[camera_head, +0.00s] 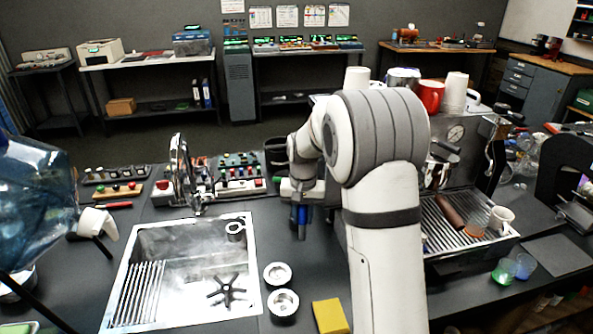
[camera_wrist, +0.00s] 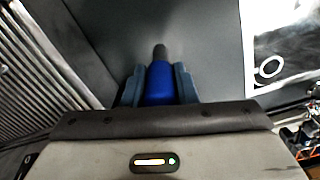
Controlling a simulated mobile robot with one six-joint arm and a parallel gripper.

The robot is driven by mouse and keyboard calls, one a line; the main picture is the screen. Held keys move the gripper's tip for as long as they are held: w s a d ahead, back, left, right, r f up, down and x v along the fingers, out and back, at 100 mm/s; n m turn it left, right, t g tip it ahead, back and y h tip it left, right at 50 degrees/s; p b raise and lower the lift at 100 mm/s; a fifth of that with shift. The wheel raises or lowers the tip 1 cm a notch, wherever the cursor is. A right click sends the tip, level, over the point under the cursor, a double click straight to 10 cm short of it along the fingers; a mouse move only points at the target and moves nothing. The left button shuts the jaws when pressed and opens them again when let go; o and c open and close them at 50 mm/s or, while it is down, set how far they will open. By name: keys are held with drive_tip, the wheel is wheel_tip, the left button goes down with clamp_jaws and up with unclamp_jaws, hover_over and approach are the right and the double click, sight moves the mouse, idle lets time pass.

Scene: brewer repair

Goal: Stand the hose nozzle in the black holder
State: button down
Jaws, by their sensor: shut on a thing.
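The hose nozzle is a blue piece with a dark grey tip. In the wrist view the blue nozzle (camera_wrist: 160,82) sits between both fingers of my gripper (camera_wrist: 159,90), its tip pointing away from the palm. In the head view the nozzle (camera_head: 300,217) hangs about upright, tip down, below my gripper (camera_head: 300,202), over the dark counter between sink and espresso machine. A black open container (camera_head: 277,153), which looks like the holder, stands behind and left of my gripper, partly hidden by my arm. It does not show in the wrist view.
A steel sink (camera_head: 185,275) with a tap (camera_head: 181,170) is at left. Two round metal cups (camera_head: 281,303) and a yellow sponge (camera_head: 330,316) lie in front. The espresso machine (camera_head: 470,215) is at right. Button panels (camera_head: 238,172) stand behind the sink.

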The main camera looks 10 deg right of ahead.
drive_tip(key=w+r+m+p, duration=0.3)
drive_tip(key=w+r+p, duration=0.4)
drive_tip(key=w+r, duration=0.15)
wheel_tip(320, 180, down, 10)
drive_tip(key=b, duration=0.6)
drive_tip(key=shift+w+d+f, duration=0.15)
drive_tip(key=shift+w+f, duration=0.1)
drive_tip(key=shift+w, duration=0.2)
drive_tip(key=shift+s+b, duration=0.1)
drive_tip(key=shift+b, duration=0.2)
drive_tip(key=shift+f+b, duration=0.3)
drive_tip(key=shift+f, duration=0.15)
idle(0.7)
drive_tip(key=c, duration=0.5)
unclamp_jaws()
idle(0.4)
